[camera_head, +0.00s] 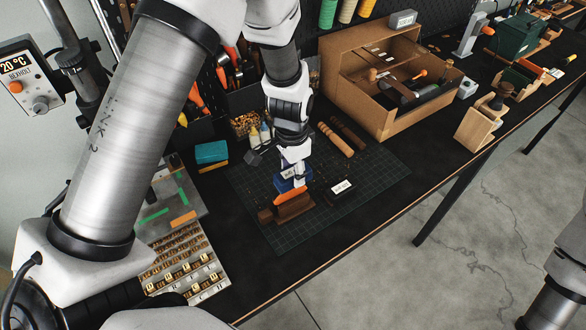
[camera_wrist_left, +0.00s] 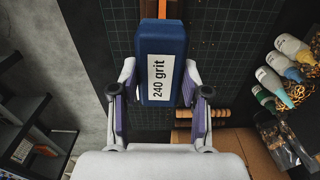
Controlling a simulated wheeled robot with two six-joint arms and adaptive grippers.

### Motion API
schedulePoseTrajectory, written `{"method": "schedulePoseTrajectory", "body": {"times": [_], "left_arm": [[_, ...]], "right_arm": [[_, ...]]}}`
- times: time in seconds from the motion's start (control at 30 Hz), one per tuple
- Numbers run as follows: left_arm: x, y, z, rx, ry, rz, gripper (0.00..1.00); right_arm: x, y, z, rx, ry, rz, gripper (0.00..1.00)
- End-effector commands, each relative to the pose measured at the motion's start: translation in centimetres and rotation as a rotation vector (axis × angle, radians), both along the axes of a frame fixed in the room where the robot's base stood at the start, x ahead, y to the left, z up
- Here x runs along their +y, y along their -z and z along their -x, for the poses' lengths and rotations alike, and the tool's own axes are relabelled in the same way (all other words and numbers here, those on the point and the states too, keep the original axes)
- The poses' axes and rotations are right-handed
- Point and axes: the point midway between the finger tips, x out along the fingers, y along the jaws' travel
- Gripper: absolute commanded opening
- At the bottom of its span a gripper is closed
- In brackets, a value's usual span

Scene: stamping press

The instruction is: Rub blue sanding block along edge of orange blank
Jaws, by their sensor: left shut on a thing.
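My left gripper (camera_head: 293,172) is shut on the blue sanding block (camera_head: 283,184) above the dark cutting mat (camera_head: 380,170). In the left wrist view the sanding block (camera_wrist_left: 176,35) sits between the two finger pads of the left gripper (camera_wrist_left: 160,98), its "240 grit" label facing the camera. The orange blank (camera_head: 290,196) stands in a brown wooden holder (camera_head: 293,210), right at the near side of the block. In the wrist view a strip of the orange blank (camera_wrist_left: 162,8) shows past the block's far end. Whether block and blank touch is unclear. My right gripper is out of view.
A dark block with a white label (camera_head: 341,188) lies right of the holder. Wooden rods (camera_head: 336,139) lie behind it. A teal block (camera_head: 211,152) and a tray of letter stamps (camera_head: 190,262) are at left. A cardboard box (camera_head: 345,95) stands behind.

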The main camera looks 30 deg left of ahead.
Motion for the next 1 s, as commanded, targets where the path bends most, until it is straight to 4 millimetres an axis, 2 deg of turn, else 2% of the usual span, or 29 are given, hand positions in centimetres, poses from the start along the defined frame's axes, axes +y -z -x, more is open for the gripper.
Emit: {"method": "schedulePoseTrajectory", "body": {"times": [0.67, 1.0], "left_arm": [[-0.01, 1.1, -0.04, 0.0, 0.0, 0.0, 0.0], [-0.02, 1.05, -0.03, 0.0, 0.0, 0.0, 0.0]], "right_arm": [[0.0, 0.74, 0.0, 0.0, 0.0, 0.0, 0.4], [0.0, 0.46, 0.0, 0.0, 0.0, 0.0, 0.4]]}}
